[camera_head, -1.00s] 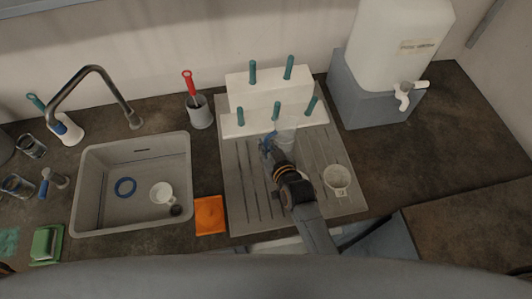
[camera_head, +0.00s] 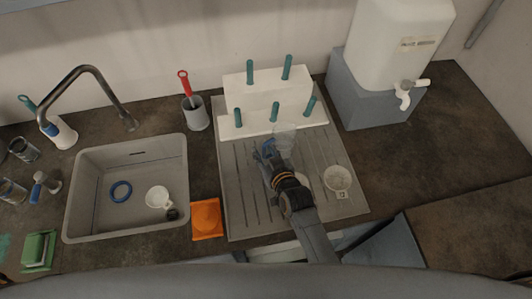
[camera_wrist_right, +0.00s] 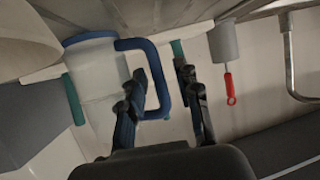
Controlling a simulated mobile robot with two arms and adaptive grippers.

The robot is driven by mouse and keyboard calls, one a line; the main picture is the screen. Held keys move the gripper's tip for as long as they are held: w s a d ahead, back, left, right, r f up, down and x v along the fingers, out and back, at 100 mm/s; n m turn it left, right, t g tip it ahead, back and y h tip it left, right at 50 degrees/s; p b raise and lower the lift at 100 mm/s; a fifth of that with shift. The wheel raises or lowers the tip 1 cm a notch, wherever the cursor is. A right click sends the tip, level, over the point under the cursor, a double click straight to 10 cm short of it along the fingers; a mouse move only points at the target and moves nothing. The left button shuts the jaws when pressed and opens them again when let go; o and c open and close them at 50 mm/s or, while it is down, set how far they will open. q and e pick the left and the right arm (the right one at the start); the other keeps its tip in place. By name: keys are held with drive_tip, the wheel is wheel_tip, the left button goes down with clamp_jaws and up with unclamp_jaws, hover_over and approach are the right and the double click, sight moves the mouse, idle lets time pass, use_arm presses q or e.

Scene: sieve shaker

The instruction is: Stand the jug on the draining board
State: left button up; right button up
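The clear jug (camera_head: 285,136) with a blue handle is over the draining board (camera_head: 238,205), just in front of the white peg rack, and looks upright. Whether its base touches the board I cannot tell. My right gripper (camera_head: 263,152) is at its handle side. In the right wrist view the blue handle (camera_wrist_right: 160,82) passes between the two fingers of my right gripper (camera_wrist_right: 163,72), which stand apart with gaps beside it. The jug body (camera_wrist_right: 98,80) is left of the fingers there. My left gripper is not in view.
A white peg rack (camera_head: 262,88) is behind the jug. A white cup with a label (camera_head: 338,178) stands on the board to the right. The sink (camera_head: 90,225), an orange sponge (camera_head: 207,218) and a brush holder (camera_head: 196,114) are left. A water container (camera_head: 390,50) is right.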

drive_tip(key=v, duration=1.2)
drive_tip(key=shift+b, duration=0.45)
drive_tip(key=shift+d+r, duration=0.1)
